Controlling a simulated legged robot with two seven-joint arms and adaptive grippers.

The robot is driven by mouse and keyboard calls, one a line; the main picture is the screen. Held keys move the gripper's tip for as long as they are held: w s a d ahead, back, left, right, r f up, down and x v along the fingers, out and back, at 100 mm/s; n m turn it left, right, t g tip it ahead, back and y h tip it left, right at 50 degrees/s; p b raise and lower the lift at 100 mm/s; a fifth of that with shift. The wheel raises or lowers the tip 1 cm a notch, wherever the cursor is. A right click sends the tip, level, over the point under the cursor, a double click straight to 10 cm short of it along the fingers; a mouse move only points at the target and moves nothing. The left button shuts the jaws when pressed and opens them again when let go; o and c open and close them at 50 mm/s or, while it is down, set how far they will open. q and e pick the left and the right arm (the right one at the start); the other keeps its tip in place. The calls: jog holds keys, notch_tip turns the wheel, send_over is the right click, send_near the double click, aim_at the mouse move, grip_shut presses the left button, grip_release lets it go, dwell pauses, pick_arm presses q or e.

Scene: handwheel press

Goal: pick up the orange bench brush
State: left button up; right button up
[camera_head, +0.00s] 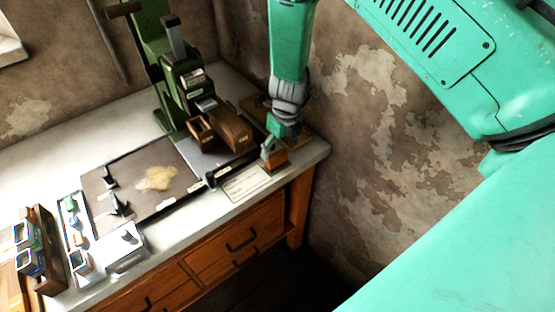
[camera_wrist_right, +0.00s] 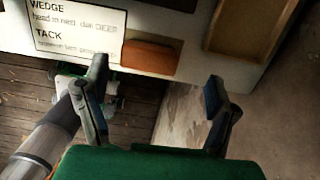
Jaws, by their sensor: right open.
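The orange bench brush (camera_head: 275,164) lies on the right front part of the workbench, beside a printed card. In the right wrist view the brush (camera_wrist_right: 150,56) is an orange-brown block near the bench's front edge, beyond the fingertips. My right gripper (camera_head: 271,147) is above the brush and partly covers it in the head view. In the wrist view its two fingers (camera_wrist_right: 156,78) are spread wide with nothing between them, and the brush shows past the gap, nearer the left finger. I cannot tell the exact height between them. My left gripper is not in view.
The printed card (camera_head: 245,186) lies left of the brush. A green press (camera_head: 178,85) and wooden boxes (camera_head: 232,128) stand behind. A dark mat (camera_head: 140,202) with small tools lies left. A wooden tray (camera_wrist_right: 268,45) is right of the brush in the wrist view. Drawers (camera_head: 235,240) are below.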

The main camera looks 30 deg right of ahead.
aim_at(276, 155)
jog(key=f, duration=0.2)
jog(key=a+f, duration=0.1)
jog(key=shift+w+f, duration=0.15)
jog(key=shift+f, duration=0.25)
jog(key=shift+w+a+f, duration=0.1)
jog(key=shift+a+f, duration=0.3)
jog(key=shift+d+f, duration=0.1)
jog(key=shift+d, duration=0.35)
jog(key=c, duration=1.3)
jog(key=shift+a+r, duration=0.15)
jog(key=shift+r, duration=0.2)
notch_tip(276, 155, up, 9)
jog(key=shift+r, duration=0.2)
jog(key=shift+o, duration=0.9)
